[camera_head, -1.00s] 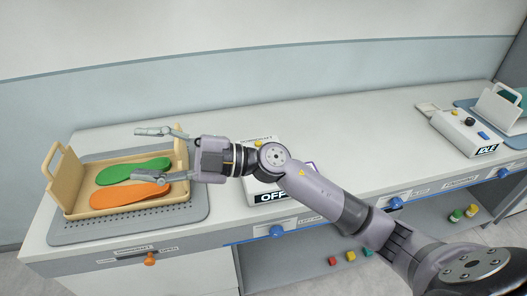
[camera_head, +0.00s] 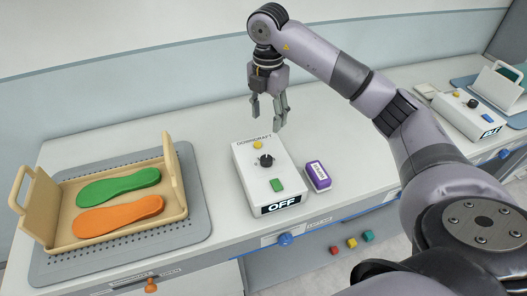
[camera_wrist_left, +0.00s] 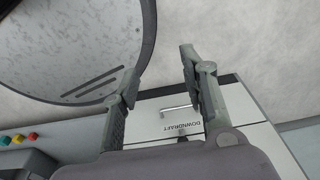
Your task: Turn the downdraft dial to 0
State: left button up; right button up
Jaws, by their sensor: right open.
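The white downdraft box (camera_head: 247,177) stands mid-bench in the head view. It bears a black dial (camera_head: 266,160), a yellow button (camera_head: 258,145), a green button (camera_head: 276,185) and a display (camera_head: 281,204) reading OFF. The dial's setting is too small to read. My right gripper (camera_head: 267,122) is open and empty, fingers pointing down, above and behind the box, apart from the dial. My left gripper (camera_wrist_left: 158,72) shows only in the left wrist view, its fingers apart with nothing between them.
A purple block (camera_head: 318,177) lies right of the box. A tan tray (camera_head: 172,178) with a green insole (camera_head: 118,186) and an orange insole (camera_head: 119,216) sits on a grey mat (camera_head: 200,214) at left. Another control box (camera_head: 459,116) stands far right. The back of the bench is clear.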

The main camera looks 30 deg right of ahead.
aim_at(267, 158)
notch_tip(267, 158, down, 12)
jog(key=p, duration=0.3)
jog(key=shift+f, duration=0.25)
notch_tip(267, 158, down, 2)
jog(key=shift+a+f, duration=0.1)
jog(key=shift+f+p, duration=0.3)
jog(key=shift+f, duration=0.1)
jog(key=c, duration=1.1)
pick_arm(q)
jog(key=s+r, duration=0.2)
jog(key=r, duration=0.1)
jog(key=shift+r, duration=0.25)
pick_arm(e)
jog(key=shift+c, duration=0.2)
